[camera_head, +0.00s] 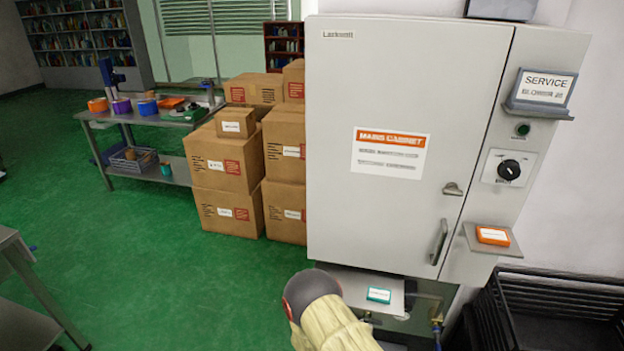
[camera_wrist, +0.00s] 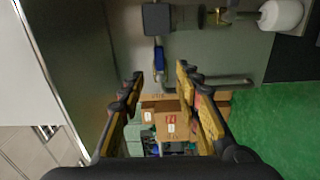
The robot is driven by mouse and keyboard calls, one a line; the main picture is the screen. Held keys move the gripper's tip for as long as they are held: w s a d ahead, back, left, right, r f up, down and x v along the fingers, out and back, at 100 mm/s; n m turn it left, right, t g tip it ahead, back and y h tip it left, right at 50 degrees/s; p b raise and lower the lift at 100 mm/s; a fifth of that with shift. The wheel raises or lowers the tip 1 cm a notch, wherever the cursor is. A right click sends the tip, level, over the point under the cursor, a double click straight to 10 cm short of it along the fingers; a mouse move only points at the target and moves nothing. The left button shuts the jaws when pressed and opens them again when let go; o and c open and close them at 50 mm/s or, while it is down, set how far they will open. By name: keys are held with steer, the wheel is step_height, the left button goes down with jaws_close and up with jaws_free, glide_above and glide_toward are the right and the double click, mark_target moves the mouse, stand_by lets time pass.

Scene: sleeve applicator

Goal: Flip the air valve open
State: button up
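The wrist view shows a small blue lever (camera_wrist: 159,58), which looks like the air valve's handle, beside a dark grey block (camera_wrist: 158,19). A small blue part, probably the same lever, also shows below the cabinet in the head view (camera_head: 437,326). My gripper (camera_wrist: 160,76) is open and empty, one finger on each side of the lever in the picture. The lever lies just past the fingertips; I cannot tell whether they touch. In the head view my gripper is out of sight; only my arm in a beige sleeve shows at the bottom, before the cabinet.
The grey cabinet (camera_head: 400,75) is shut, its underside close above my arm. A small shelf (camera_head: 350,286) with a teal-labelled item sits below it. A black crate (camera_head: 548,310) stands at right. A brass fitting (camera_wrist: 219,16) and white cylinder (camera_wrist: 282,14) are near the lever. Stacked boxes (camera_head: 228,165) stand behind.

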steer(key=s+f+m+g+y, duration=0.1)
steer(key=s+f+m+g, duration=0.3)
steer(key=f, duration=0.7)
steer(key=s+a+f+m+g+y, duration=0.3)
steer(key=s+a+f+g, duration=0.2)
steer(key=s+g, duration=0.15)
steer(key=s+a+r+m+g+y+p, duration=0.1)
steer(key=s+r+m+g, duration=0.2)
steer(key=r, duration=0.9)
steer(key=s+a+r+m+g+y+p, duration=0.15)
steer(key=s+r+g, duration=0.35)
steer(key=r, duration=0.8)
steer(key=s+d+r+m+t, duration=0.1)
steer(key=s+d+r+t, duration=0.1)
steer(key=r, duration=0.9)
steer(key=s+d+r+t+p, duration=0.1)
steer(key=s+d+r, duration=0.3)
steer(key=r, duration=0.7)
steer(key=s+d+r+m+t+p, duration=0.1)
steer(key=s+d+r+t, duration=0.2)
steer(key=r, duration=0.9)
steer(key=shift+s+d+m+t+h, duration=0.15)
steer(key=shift+d+m+t+h, duration=0.25)
steer(key=shift+d, duration=0.8)
steer(key=shift+d, duration=0.1)
